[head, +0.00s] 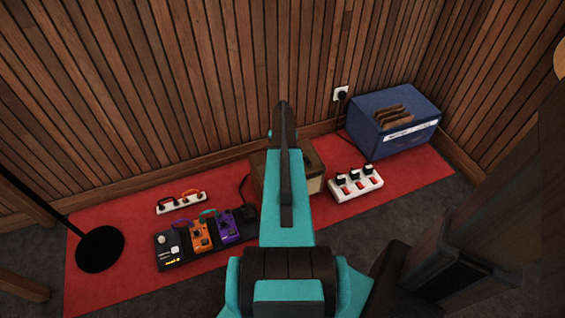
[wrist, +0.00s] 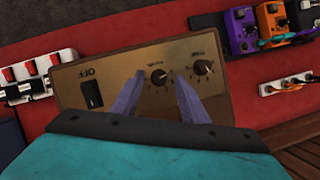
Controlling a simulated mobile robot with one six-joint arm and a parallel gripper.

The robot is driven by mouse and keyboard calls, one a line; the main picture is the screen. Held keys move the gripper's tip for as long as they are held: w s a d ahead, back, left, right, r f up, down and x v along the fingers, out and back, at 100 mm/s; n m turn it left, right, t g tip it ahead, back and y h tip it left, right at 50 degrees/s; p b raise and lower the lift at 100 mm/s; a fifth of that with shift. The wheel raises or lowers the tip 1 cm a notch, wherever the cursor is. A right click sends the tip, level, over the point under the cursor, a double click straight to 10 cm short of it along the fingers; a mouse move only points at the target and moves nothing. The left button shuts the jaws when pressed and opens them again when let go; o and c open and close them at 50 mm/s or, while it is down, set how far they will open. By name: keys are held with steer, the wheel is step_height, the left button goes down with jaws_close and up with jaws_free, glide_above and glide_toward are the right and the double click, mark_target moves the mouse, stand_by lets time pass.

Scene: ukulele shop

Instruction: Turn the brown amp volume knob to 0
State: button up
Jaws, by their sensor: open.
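The brown amp (head: 315,182) stands on the red mat in the head view, partly hidden behind my arm. In the wrist view its gold panel (wrist: 120,115) shows upside down, with a black switch marked OFF (wrist: 91,95) and two dark round knobs. One knob (wrist: 158,76) lies between my two fingertips; the other knob (wrist: 203,67) is just right of the right finger. The labels above the knobs are too small to read. My gripper (wrist: 159,82) is open over the panel, one finger on each side of the middle knob. I cannot tell whether the fingers touch it.
A blue amp-like box (head: 392,122) stands right of the brown amp, and a white power strip (head: 355,183) in front of it. Effect pedals (head: 201,236) and another strip (head: 181,202) lie left. A stand with a round black base (head: 100,249) is far left.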

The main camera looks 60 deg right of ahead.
steer(key=v, duration=1.2)
steer(key=shift+r+p, duration=0.3)
steer(key=shift+p, duration=0.05)
steer(key=shift+w+d, duration=0.1)
